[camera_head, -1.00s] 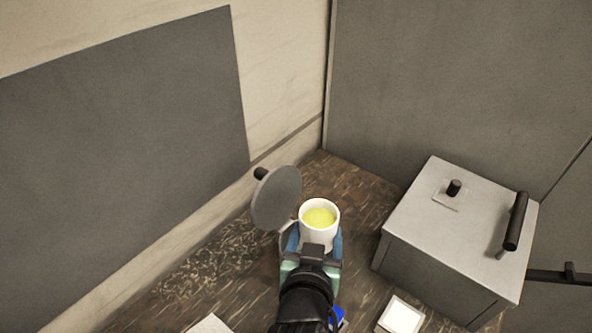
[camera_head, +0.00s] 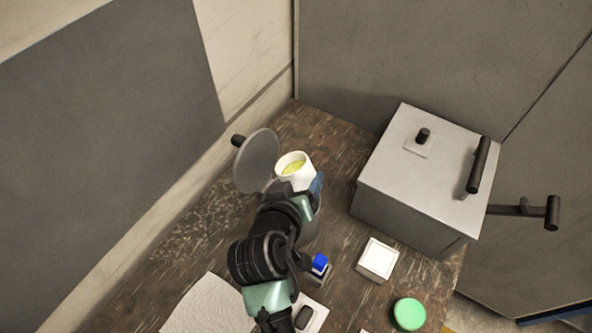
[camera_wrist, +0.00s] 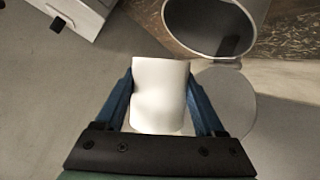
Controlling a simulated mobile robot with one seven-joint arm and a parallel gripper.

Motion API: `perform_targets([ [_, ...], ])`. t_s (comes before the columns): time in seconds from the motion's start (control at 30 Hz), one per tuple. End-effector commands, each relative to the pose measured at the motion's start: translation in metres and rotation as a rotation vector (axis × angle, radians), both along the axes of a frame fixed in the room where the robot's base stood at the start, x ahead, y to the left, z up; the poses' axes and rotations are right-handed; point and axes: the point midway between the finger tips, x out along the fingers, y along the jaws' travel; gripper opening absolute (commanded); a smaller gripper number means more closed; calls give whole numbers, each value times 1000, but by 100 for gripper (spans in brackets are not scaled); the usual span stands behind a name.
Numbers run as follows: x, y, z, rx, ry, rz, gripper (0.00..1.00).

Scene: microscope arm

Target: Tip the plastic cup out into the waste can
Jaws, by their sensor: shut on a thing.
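The plastic cup (camera_head: 302,180) is white, with yellow contents in it. It is tilted a little in the head view, and its side fills the gap between the fingers in the wrist view (camera_wrist: 158,95). My gripper (camera_wrist: 160,88) is shut on the cup, one blue finger on each side. The waste can's round grey lid (camera_head: 257,162) stands open just left of the cup in the head view. In the wrist view the can's dark open mouth (camera_wrist: 208,27) is at upper right, with a pale disc below it. My arm hides most of the can in the head view.
A grey metal box (camera_head: 430,165) with a black handle stands to the right. Nearer are a small blue-capped item (camera_head: 320,263), a white-topped square box (camera_head: 378,259), a green round lid (camera_head: 408,314) and white paper (camera_head: 212,305). A wall closes the left side.

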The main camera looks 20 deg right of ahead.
Motion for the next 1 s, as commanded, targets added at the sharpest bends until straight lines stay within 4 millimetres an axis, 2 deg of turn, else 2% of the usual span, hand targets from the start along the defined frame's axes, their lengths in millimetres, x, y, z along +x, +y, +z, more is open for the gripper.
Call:
perform_targets([
  [0.03,-1,0,6,-30,38,2,14],
  [0.17,-5,-3,3,-145,186,2,14],
  [0.3,-12,-9,-4,-332,425,4,14],
  [0.6,-16,-13,-16,-592,756,1,14],
  [0.8,-16,-13,-13,-719,919,-1,14],
  [1.0,-16,-12,-12,-778,995,-1,14],
])
